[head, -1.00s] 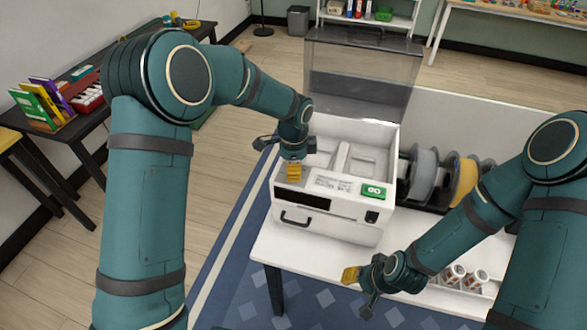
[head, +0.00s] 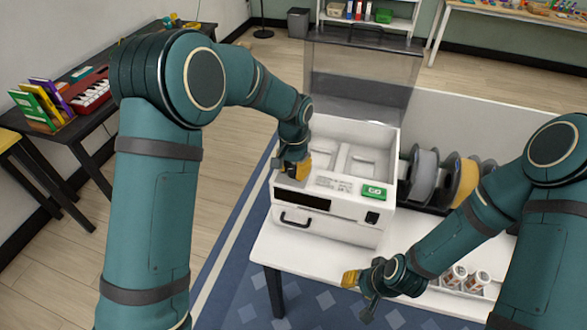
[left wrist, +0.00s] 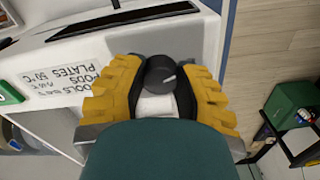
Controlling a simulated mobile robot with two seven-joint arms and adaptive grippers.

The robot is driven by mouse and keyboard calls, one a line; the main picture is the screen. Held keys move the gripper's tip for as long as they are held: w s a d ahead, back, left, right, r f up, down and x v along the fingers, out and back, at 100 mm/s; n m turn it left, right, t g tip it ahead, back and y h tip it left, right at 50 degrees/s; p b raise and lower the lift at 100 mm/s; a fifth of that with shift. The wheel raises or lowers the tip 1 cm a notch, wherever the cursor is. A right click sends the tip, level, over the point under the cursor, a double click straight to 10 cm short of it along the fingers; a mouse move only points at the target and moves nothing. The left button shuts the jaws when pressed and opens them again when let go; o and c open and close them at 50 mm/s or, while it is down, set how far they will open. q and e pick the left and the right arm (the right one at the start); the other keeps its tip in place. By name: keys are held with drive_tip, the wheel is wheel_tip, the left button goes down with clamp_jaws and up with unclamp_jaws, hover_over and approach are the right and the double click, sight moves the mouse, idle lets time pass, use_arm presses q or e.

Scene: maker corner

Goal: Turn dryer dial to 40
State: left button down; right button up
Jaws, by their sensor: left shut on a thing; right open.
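The white dryer (head: 335,228) stands on the white table with its clear lid raised. Its dark round dial (left wrist: 160,72) shows between my left fingers in the left wrist view, with a light pointer mark on it. My left gripper (head: 293,172) is at the front left of the dryer's top panel, its yellow fingers (left wrist: 160,92) shut on the dial. In the head view the gripper hides the dial. The numbers around the dial cannot be read. My right gripper (head: 358,290) is open and empty in front of the table, apart from the dryer.
A label (left wrist: 68,78) with handwritten lines, one reading "PLATES 50°C", and a green display (head: 374,191) are on the dryer's panel. Filament spools (head: 424,172) stand right of the dryer. White-and-brown containers (head: 458,275) are near the right arm. The raised lid (head: 360,75) stands behind.

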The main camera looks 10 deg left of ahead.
sight(294, 169)
use_arm(q)
drive_tip(key=shift+n, duration=1.7)
drive_tip(key=c, duration=0.6)
unclamp_jaws()
wheel_tip(294, 169, up, 12)
